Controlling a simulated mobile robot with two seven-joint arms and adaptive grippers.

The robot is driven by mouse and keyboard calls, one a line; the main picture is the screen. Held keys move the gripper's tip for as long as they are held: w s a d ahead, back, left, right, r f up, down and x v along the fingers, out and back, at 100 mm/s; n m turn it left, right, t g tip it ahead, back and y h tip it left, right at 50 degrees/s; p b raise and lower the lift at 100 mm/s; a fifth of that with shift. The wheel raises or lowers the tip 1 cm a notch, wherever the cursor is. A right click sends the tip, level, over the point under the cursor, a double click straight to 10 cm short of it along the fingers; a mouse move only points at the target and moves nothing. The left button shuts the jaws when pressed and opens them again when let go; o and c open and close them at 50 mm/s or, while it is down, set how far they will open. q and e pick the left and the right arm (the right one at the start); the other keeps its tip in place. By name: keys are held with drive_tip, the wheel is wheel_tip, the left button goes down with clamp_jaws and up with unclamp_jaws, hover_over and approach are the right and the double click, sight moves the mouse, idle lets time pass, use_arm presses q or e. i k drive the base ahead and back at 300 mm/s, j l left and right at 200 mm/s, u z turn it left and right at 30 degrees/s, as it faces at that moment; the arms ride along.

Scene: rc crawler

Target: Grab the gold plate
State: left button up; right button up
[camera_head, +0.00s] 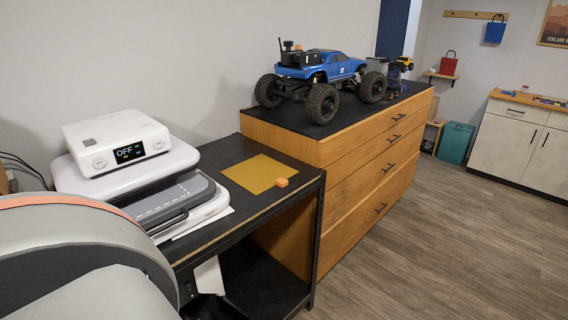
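The gold plate (254,173) is a flat, thin square sheet. It lies on the black top of a small table (225,152), near the table's right side. Neither of my grippers shows in the head view. Nothing is holding the plate.
A white press with a display reading OFF (130,153) stands left of the plate. A wooden drawer cabinet (350,160) adjoins behind, carrying a blue RC truck (325,70). Wooden floor (450,240) is clear at right. A large grey rounded form fills the lower left.

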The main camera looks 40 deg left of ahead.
sight(260, 173)
drive_tip(key=i, duration=1.5)
drive_tip(key=i+l+u, duration=0.2)
drive_tip(key=i, duration=0.4)
drive_tip(key=i+u, duration=0.2)
drive_tip(key=i, duration=0.45)
